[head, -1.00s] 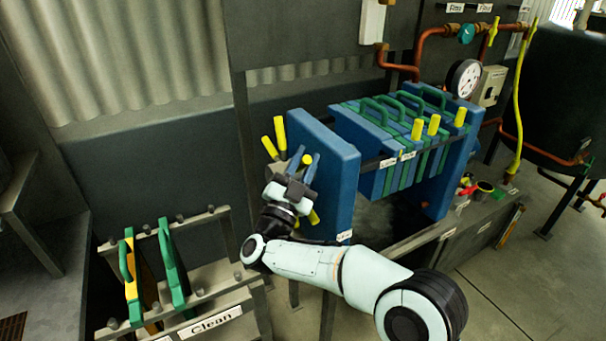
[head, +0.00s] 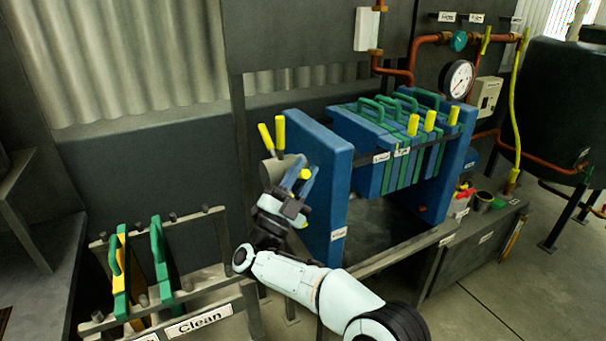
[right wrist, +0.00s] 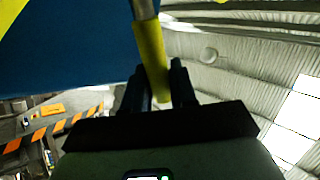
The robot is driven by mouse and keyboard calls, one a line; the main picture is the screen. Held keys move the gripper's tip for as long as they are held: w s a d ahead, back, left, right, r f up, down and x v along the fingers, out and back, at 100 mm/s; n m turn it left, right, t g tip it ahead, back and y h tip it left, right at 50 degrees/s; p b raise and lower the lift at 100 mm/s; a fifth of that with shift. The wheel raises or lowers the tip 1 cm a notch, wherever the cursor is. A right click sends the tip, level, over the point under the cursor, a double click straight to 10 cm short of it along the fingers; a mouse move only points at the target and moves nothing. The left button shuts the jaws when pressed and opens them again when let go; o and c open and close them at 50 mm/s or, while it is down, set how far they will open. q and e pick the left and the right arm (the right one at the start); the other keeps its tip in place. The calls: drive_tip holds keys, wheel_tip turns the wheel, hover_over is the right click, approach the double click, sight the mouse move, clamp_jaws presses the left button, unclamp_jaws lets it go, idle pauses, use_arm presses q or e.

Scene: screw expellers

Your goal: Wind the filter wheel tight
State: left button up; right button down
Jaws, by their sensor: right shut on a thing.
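The filter wheel (head: 270,172) is a grey hub with yellow-tipped spokes, on the left face of the blue end plate (head: 322,165) of the filter press. My right gripper (head: 305,178) is at the wheel's right side, in front of the end plate. In the right wrist view, my right gripper (right wrist: 160,88) is shut on a yellow handle (right wrist: 151,50) on a grey spoke. The blue plate fills the upper left of that view. The gripper and arm hide part of the wheel in the head view. My left gripper is not in view.
Blue and green filter plates (head: 390,145) hang in the press to the right. A rack labelled Clean (head: 198,322) with green and yellow plates stands at lower left. Copper pipes and a pressure gauge (head: 458,78) are behind. Small containers (head: 484,198) stand on the right ledge.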

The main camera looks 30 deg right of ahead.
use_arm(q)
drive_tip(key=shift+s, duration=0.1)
use_arm(e)
drive_tip(key=c, duration=1.1)
unclamp_jaws()
drive_tip(key=shift+o, duration=0.2)
drive_tip(key=shift+a, duration=0.1)
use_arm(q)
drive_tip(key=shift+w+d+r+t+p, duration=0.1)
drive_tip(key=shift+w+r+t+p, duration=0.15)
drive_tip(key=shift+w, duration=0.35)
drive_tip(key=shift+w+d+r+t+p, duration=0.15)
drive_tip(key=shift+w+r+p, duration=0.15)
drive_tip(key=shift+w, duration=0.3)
use_arm(e)
drive_tip(key=v, duration=0.7)
drive_tip(key=shift+a+f, duration=0.2)
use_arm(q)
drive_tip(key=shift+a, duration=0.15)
